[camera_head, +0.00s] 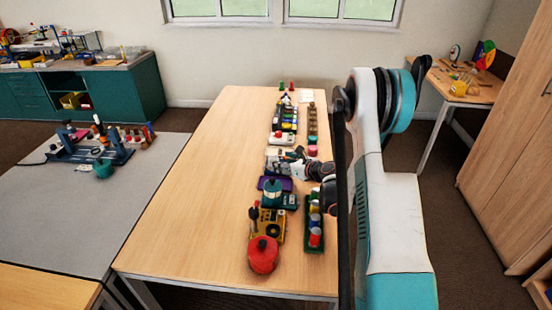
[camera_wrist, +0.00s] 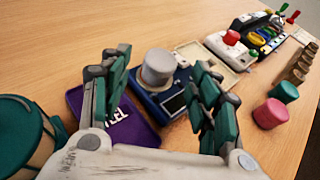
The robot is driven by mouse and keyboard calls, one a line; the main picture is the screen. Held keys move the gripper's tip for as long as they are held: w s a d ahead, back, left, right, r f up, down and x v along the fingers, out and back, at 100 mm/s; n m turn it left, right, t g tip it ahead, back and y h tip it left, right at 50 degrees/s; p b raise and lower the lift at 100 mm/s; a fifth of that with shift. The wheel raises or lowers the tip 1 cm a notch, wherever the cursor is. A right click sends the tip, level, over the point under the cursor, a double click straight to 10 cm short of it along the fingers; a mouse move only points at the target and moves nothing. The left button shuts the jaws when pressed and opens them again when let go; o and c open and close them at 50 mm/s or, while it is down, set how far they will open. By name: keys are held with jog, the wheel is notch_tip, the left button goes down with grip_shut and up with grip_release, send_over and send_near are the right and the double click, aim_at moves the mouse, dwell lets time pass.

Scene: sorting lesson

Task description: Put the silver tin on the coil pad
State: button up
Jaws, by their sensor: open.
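The silver tin (camera_wrist: 158,68), a short grey cylinder, stands upright on a blue device with a dark screen (camera_wrist: 172,100) in the wrist view. My gripper (camera_wrist: 162,74) is open, with one green-padded finger on each side of the tin in the picture; no contact shows. In the head view my gripper (camera_head: 300,168) is low over the right half of the table and the tin cannot be made out. A yellow board with a dark ring (camera_head: 268,230) lies nearer the front; I cannot tell whether it is the coil pad.
A purple mat (camera_wrist: 118,126) and a green canister (camera_wrist: 22,135) are close on the left. Red and green cylinders (camera_wrist: 270,113) stand on the right. A red round pot (camera_head: 263,255) stands near the front edge. The table's left half (camera_head: 205,190) is clear.

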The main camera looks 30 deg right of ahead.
jog(key=p+v, duration=0.1)
jog(key=v, duration=0.4)
jog(key=shift+s, duration=0.1)
